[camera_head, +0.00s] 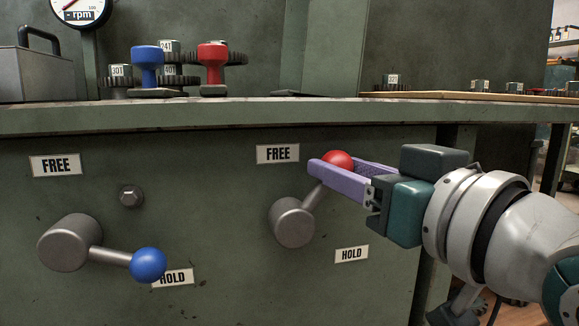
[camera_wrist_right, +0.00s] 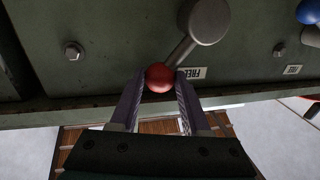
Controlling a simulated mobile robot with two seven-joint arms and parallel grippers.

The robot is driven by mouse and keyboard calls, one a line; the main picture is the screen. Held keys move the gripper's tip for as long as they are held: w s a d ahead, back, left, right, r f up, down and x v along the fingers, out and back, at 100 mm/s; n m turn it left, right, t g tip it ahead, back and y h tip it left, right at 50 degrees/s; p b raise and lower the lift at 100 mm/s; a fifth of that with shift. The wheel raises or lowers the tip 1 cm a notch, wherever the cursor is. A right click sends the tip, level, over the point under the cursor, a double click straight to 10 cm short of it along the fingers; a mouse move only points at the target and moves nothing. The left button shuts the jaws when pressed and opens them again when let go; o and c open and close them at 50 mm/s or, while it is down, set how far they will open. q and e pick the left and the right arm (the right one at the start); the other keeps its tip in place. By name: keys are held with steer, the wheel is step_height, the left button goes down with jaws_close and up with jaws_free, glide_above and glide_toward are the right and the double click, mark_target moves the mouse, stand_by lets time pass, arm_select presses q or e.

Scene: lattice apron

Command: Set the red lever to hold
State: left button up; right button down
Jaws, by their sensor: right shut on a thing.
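The red lever has a red ball knob (camera_head: 338,160) on a grey arm that slants up and right from its round hub (camera_head: 293,222). The lever lies between its FREE label (camera_head: 278,153), at its upper left, and its HOLD label (camera_head: 352,254), at its lower right. My right gripper (camera_head: 345,167) is shut on the red knob, with a purple finger on each side. In the right wrist view the knob (camera_wrist_right: 159,77) sits between the two fingertips. My left gripper is not in view.
A blue-knobbed lever (camera_head: 149,264) on the left points down and right, its knob beside another HOLD label (camera_head: 174,278). A bolt (camera_head: 131,196) sticks out above it. The bench edge (camera_head: 220,116) overhangs the panel. Gears and two knobbed pieces stand on top.

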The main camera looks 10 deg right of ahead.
steer(key=d+f+m, duration=0.1)
steer(key=f+m, duration=0.1)
steer(key=m, duration=0.1)
steer(key=d+f+m+t, duration=0.1)
steer(key=f+m, duration=0.1)
steer(key=m, duration=0.2)
steer(key=d+f+m+t+h, duration=0.1)
steer(key=f+m, duration=0.1)
steer(key=m, duration=0.2)
steer(key=shift+f, duration=0.35)
step_height(320, 180, down, 3)
steer(key=m, duration=0.2)
steer(key=m+h+b, duration=0.1)
steer(key=m, duration=0.1)
steer(key=shift+a+r, duration=0.15)
steer(key=shift+r, duration=0.05)
steer(key=shift+a+f+m+t, duration=0.1)
steer(key=shift+f+m+t, duration=0.15)
steer(key=shift+m, duration=0.35)
steer(key=shift+c, duration=1.9)
jaws_free()
steer(key=shift+r, duration=0.1)
